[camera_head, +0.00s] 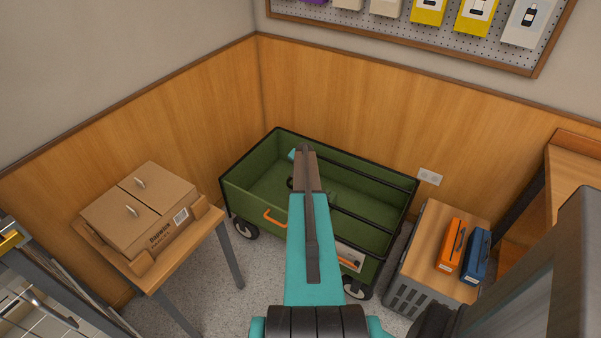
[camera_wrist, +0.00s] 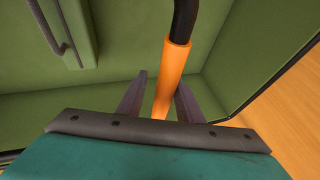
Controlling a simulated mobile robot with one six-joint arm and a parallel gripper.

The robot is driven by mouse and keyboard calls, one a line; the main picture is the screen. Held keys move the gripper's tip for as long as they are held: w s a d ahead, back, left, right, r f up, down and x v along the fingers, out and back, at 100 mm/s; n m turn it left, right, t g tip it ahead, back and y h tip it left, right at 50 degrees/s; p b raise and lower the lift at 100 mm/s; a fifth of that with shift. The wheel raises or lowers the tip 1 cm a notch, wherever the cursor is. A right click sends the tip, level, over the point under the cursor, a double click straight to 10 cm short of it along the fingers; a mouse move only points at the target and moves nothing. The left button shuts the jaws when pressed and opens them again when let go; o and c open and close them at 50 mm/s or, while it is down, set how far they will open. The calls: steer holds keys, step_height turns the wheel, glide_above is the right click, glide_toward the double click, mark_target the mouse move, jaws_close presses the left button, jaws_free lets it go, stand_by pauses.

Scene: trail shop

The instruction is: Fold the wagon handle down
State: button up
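The green wagon (camera_head: 240,195) with a black rim and dark wheels stands in the corner in the head view. The wrist view shows its green inside (camera_wrist: 120,75). My gripper (camera_head: 306,150) is over the wagon; my arm covers its middle. In the wrist view, my gripper (camera_wrist: 162,90) has its fingers apart, one on each side of the handle's orange sleeve (camera_wrist: 172,72). A gap shows at the left finger; contact at the right finger is unclear. A black bar (camera_wrist: 185,20) continues above the sleeve. I cannot make out this handle in the head view.
A wooden table (camera_head: 205,235) with a cardboard box (camera_head: 140,205) stands left of the wagon. A grey crate (camera_head: 405,300) with a wooden top, bearing orange (camera_head: 449,245) and blue (camera_head: 475,255) items, stands right. Wood-panelled walls close off the back. Some floor shows at front left.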

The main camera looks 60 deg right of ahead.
steer(key=b+v, duration=0.1)
steer(key=v, duration=1)
steer(key=shift+s+r, duration=0.25)
steer(key=shift+s, duration=0.1)
steer(key=shift+a, duration=0.1)
